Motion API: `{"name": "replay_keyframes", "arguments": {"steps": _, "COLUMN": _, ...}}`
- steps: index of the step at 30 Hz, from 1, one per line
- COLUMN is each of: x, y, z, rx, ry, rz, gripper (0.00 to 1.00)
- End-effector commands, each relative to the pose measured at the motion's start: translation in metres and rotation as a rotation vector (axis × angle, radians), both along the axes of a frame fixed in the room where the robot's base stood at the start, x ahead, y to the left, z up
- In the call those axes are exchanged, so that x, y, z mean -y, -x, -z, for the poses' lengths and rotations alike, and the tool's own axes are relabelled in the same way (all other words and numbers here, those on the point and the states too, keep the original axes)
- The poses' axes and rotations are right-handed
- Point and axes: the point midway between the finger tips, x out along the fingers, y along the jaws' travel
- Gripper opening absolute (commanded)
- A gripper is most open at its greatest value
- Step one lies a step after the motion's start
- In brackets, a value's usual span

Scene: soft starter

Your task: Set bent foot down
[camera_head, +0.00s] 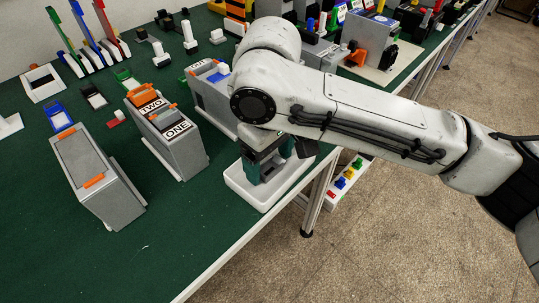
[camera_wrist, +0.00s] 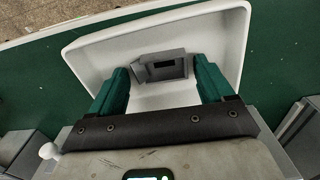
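The bent foot (camera_wrist: 160,68) is a small grey angled piece with a dark slot. In the wrist view it sits between the green fingertips of my gripper (camera_wrist: 160,70), which look shut on its two sides. It is over the white tray (camera_wrist: 224,40), inside the rim outline; I cannot tell whether it touches the tray floor. In the head view my gripper (camera_head: 268,168) points down into the white tray (camera_head: 240,187) near the table's front edge, and the fingers and arm hide most of the foot.
Grey boxes with orange parts, one marked TWO and ONE (camera_head: 176,130), stand left of the tray. Another grey box (camera_head: 93,175) stands farther left. The green table (camera_head: 165,245) is clear in front. A container with coloured pieces (camera_head: 347,180) is below the table edge.

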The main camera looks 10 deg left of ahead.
Motion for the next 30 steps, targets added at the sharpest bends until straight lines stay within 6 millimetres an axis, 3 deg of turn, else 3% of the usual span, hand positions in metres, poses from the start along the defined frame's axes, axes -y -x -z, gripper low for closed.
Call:
{"name": "replay_keyframes", "arguments": {"steps": 13, "x": 0.0, "y": 0.0, "z": -0.01, "rx": 0.002, "ry": -0.001, "rz": -0.001, "gripper": 0.88}}
{"name": "replay_keyframes", "arguments": {"steps": 30, "x": 0.0, "y": 0.0, "z": -0.111, "rx": 0.001, "ry": 0.0, "rz": 0.0, "gripper": 0.88}}
